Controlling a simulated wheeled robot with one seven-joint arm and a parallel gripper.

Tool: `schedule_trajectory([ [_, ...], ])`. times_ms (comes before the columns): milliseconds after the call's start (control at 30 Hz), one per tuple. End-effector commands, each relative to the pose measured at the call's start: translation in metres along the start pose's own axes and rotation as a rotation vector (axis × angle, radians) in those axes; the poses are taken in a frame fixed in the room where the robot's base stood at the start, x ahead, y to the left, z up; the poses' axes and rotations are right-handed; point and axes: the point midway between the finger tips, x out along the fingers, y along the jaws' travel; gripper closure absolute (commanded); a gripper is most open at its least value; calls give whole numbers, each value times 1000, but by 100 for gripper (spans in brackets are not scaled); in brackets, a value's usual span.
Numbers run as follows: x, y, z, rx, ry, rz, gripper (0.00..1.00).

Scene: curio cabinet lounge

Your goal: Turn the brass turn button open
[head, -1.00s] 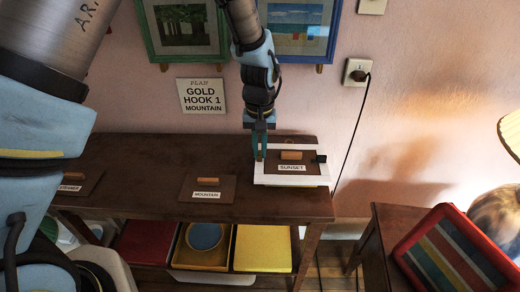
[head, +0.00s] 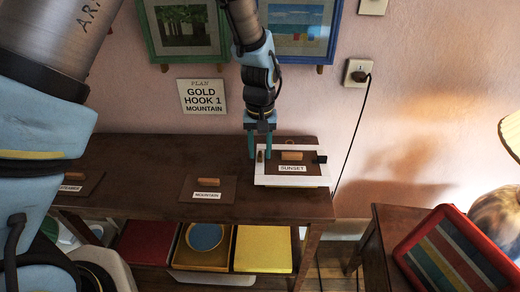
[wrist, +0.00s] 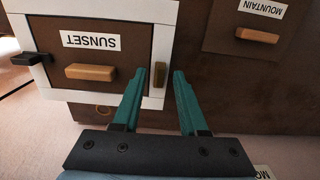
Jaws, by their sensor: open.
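The brass turn button (head: 261,155) is a small upright bar on the left border of the white frame (head: 262,180), which lies on the wooden table. In the wrist view the button (wrist: 160,74) lies along the frame's side border, and its long side runs roughly parallel to that border. The brown SUNSET panel (head: 307,161) with a wooden handle sits inside the frame. My gripper (head: 260,157) is open, its teal fingers pointing down. In the wrist view its fingertips (wrist: 160,72) are on either side of the button, with gaps; contact is not visible.
A black piece (head: 320,159) crosses the frame's right border. A MOUNTAIN panel (head: 222,187) with a handle lies left on the table (head: 150,160). A plan sign (head: 203,96) and two pictures hang behind. Trays sit below.

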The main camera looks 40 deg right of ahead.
Motion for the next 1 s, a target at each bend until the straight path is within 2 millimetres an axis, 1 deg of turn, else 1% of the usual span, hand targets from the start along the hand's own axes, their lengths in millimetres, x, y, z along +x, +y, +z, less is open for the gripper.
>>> schedule_trajectory([
  [167, -2, 0, 0, 0, 1, 1, 57],
  [267, -11, 1, -1, 1, 3, 2, 57],
  [367, -27, 1, -1, 1, 5, 2, 57],
  [600, -75, 0, -1, 0, 5, 3, 57],
  [700, -90, 0, -1, -1, 3, 2, 57],
  [833, -103, 0, 0, -1, 1, 1, 57],
  [1000, -108, 0, 0, 0, 0, 0, 57],
])
